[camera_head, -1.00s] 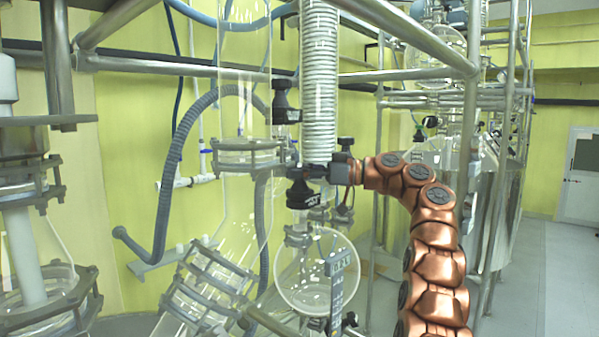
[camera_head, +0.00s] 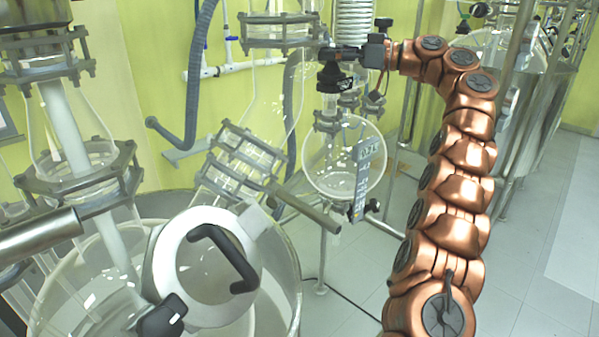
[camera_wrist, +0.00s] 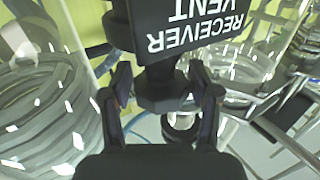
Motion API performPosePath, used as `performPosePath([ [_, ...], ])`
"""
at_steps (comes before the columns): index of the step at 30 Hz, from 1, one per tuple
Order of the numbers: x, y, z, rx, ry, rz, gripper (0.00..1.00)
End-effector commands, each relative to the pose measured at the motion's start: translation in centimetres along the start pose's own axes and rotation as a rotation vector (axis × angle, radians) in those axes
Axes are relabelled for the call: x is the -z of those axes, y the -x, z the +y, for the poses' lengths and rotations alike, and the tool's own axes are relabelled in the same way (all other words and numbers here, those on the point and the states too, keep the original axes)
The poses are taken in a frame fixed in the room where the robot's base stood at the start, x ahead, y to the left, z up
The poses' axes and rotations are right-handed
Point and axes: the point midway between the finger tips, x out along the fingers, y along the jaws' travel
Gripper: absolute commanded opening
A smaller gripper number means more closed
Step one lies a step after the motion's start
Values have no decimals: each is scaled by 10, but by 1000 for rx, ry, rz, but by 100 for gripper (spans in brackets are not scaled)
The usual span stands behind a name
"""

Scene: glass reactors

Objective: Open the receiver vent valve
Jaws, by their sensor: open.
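The receiver vent valve is a black fitting with a black tag (camera_wrist: 195,22) whose white text "RECEIVER VENT" reads upside down in the wrist view. Its black faceted knob (camera_wrist: 165,90) lies between the two fingers of my gripper (camera_wrist: 162,100). The fingers stand apart, one on each side of the knob; I cannot tell if they touch it. In the head view the black valve (camera_head: 333,77) sits above the round receiver flask, and my gripper (camera_head: 350,57) reaches it from the right. The fingers are too small to make out there.
The round glass receiver flask (camera_head: 325,180) hangs below the valve, with a grey display unit (camera_head: 366,165) beside it. A glass column with a grey clamp ring (camera_head: 282,30) stands close on the left. A large glass vessel with a white lid ring (camera_head: 170,262) is nearer. Floor is clear at right.

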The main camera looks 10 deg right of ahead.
Motion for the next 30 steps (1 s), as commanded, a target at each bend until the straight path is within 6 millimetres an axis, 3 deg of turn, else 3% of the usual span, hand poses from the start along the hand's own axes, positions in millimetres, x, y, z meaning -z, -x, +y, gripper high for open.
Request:
performPosePath([
  [30, 2, -1, -2, -157, 5, 3, 62],
])
